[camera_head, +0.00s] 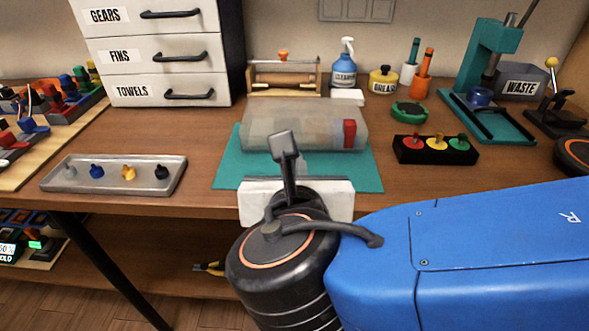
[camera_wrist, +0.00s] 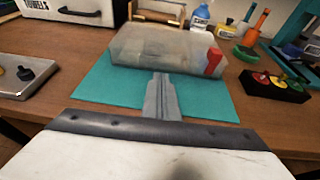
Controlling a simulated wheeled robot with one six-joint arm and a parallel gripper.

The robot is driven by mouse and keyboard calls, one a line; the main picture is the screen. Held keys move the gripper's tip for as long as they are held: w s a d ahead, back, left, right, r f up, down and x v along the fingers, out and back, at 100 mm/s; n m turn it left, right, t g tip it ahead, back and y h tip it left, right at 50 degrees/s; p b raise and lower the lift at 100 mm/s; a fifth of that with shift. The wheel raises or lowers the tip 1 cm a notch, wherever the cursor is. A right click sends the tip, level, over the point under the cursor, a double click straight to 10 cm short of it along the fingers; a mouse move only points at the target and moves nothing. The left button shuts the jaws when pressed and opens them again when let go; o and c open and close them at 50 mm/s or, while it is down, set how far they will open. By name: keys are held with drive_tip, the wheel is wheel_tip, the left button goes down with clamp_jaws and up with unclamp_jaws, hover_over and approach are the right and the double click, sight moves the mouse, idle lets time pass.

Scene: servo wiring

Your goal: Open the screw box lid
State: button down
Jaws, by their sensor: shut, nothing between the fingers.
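The screw box (camera_head: 290,124) is a translucent grey case on a teal mat (camera_head: 228,172), with a red piece (camera_head: 349,133) at its front right. It also shows in the wrist view (camera_wrist: 150,47), with the red piece (camera_wrist: 213,62) on its right. I cannot make out a gap under its lid. My gripper (camera_head: 283,141) is shut and empty. In the head view it overlaps the box's front. In the wrist view the gripper (camera_wrist: 160,76) points at the box's front, and I cannot tell whether it touches.
A metal tray (camera_head: 60,181) with small coloured parts lies to the left. A black block with red, yellow and green buttons (camera_head: 437,150) stands to the right. A drawer unit (camera_head: 150,72), spray bottle (camera_head: 344,68) and green press (camera_head: 487,60) stand behind. Bare table lies between tray and mat.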

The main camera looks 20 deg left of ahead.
drive_tip(key=shift+x, duration=2.2)
